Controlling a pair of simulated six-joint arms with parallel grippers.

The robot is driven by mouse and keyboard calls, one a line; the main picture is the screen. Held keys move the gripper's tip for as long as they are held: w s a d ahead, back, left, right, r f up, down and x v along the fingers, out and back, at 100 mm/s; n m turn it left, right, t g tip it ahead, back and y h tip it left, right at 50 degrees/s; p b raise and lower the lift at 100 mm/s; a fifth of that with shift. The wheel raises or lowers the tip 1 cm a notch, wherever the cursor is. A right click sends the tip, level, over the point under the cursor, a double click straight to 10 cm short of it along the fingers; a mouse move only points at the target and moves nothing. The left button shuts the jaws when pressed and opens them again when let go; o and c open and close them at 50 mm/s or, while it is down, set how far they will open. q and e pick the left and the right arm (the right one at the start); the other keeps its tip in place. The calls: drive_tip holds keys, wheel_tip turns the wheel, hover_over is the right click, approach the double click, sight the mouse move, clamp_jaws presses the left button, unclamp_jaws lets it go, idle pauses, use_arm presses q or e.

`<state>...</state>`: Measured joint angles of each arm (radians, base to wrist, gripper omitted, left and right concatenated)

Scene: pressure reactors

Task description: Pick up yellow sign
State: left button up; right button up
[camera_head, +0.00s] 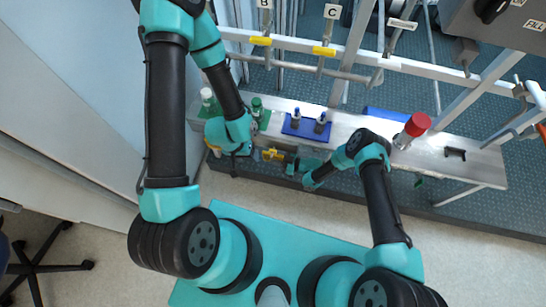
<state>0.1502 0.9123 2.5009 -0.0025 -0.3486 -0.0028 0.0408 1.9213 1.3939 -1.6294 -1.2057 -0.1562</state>
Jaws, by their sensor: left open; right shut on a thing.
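A small yellow sign (272,154) is at the front edge of the metal bench, between my two grippers. My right gripper (284,160) reaches in from the right and is shut on the yellow sign; the fingertips are small and partly hidden. My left gripper (236,154) is open, just left of the sign and apart from it. Two more yellow tags hang on the upper rail, one under the B label (260,41) and one under the C label (323,50).
The bench (345,130) carries a blue tray (306,126) with two small bottles, a white bottle (208,97) and a green-capped bottle (257,104) on the left, and a red-capped cylinder (417,124) on the right. Metal rails and pipes stand behind.

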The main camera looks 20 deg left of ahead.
clamp_jaws()
drive_tip(key=shift+r, duration=0.1)
drive_tip(key=shift+r, duration=0.55)
drive_tip(key=s+d, duration=0.1)
drive_tip(key=s, duration=1.7)
drive_tip(key=shift+d, duration=0.15)
drive_tip(key=shift+w+r, duration=0.1)
